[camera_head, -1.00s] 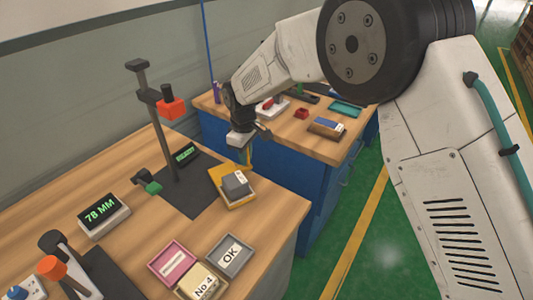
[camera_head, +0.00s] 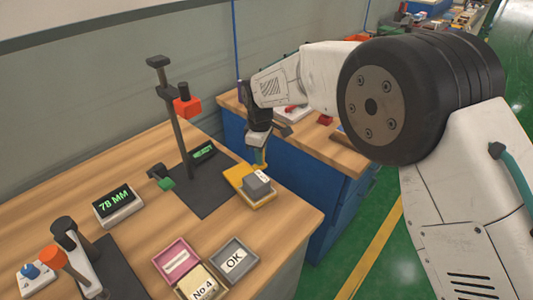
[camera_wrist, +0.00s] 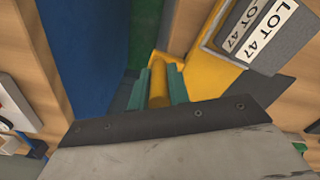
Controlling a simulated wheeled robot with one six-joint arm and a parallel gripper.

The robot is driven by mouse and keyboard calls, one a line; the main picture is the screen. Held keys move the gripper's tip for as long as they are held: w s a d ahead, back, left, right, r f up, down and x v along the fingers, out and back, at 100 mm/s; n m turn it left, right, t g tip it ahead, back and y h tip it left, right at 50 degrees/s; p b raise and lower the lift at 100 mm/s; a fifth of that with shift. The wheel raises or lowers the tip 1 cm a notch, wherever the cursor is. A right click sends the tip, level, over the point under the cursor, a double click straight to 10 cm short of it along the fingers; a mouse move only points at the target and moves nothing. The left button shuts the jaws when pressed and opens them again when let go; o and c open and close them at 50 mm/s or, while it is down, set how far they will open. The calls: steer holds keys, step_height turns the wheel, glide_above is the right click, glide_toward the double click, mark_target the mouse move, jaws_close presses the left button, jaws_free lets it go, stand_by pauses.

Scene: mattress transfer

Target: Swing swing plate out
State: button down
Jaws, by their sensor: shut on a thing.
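The swing plate is a yellow plate (camera_head: 232,174) at the right side of the dark mat on the near bench. A grey block (camera_head: 256,188) with a white label rests on it. In the wrist view the block (camera_wrist: 232,28) reads "LOT 47", beside the yellow plate (camera_wrist: 196,68). My gripper (camera_head: 260,158) is at the plate's far end. In the wrist view its teal fingers (camera_wrist: 158,88) are shut on an upright yellow handle (camera_wrist: 159,95). The plate's pivot cannot be made out.
A post with a red-orange head (camera_head: 187,107) stands on the mat behind the plate. A "78 MM" display (camera_head: 116,203) is to the left. Pink (camera_head: 177,258), "No 4" and "OK" trays (camera_head: 234,258) lie in front. A blue bench (camera_head: 285,160) stands beyond a gap.

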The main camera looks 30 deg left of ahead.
steer(key=shift+a+r, duration=0.1)
steer(key=c, duration=1.3)
jaws_free()
step_height(320, 180, up, 8)
steer(key=shift+f, duration=0.15)
